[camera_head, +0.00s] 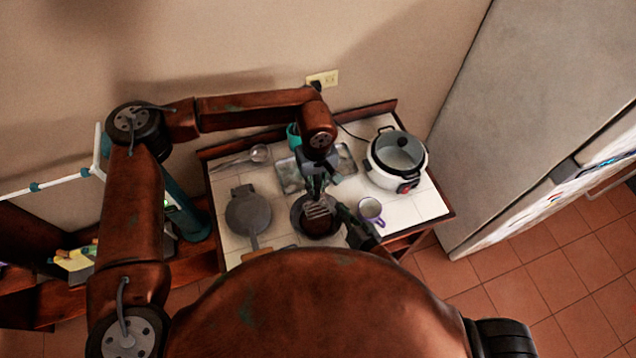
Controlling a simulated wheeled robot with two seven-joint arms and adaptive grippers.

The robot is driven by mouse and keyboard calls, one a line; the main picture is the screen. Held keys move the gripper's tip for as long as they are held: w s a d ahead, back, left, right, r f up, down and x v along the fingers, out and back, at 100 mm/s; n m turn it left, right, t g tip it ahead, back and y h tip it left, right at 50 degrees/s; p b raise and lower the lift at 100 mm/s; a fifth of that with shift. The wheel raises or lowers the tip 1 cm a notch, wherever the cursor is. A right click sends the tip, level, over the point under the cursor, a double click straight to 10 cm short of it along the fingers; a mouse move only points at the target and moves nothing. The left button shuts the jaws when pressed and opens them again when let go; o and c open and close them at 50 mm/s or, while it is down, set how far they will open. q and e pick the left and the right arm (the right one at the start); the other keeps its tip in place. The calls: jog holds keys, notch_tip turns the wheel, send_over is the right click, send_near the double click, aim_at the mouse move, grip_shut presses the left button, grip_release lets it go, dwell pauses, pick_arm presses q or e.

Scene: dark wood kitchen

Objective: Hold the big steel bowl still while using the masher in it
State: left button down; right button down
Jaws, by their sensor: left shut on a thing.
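The big steel bowl (298,208) stands on the white tiled counter, dark and brownish inside. The masher (318,210) is upright with its slatted head in or just over the bowl; its exact depth cannot be told. My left gripper (316,191) comes down from above and is shut on the masher, covering most of its handle. My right gripper (341,210) is at the bowl's right rim. Its fingertips are dark and small, so I cannot tell whether they grip the rim. The rest of my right arm is largely hidden behind my body.
A grey pan (248,213) is left. A metal tray (289,176) and a ladle (259,154) lie behind. The fridge (540,90) stands at right.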

aim_at(317, 198)
pick_arm(q)
jog(key=shift+f, duration=5.1)
jog(key=shift+f, duration=0.15)
jog(key=shift+f, duration=0.3)
jog(key=shift+r, duration=0.1)
jog(key=shift+r, duration=1.55)
jog(key=shift+f, duration=0.5)
jog(key=shift+f, duration=1.05)
jog(key=shift+r, duration=1.55)
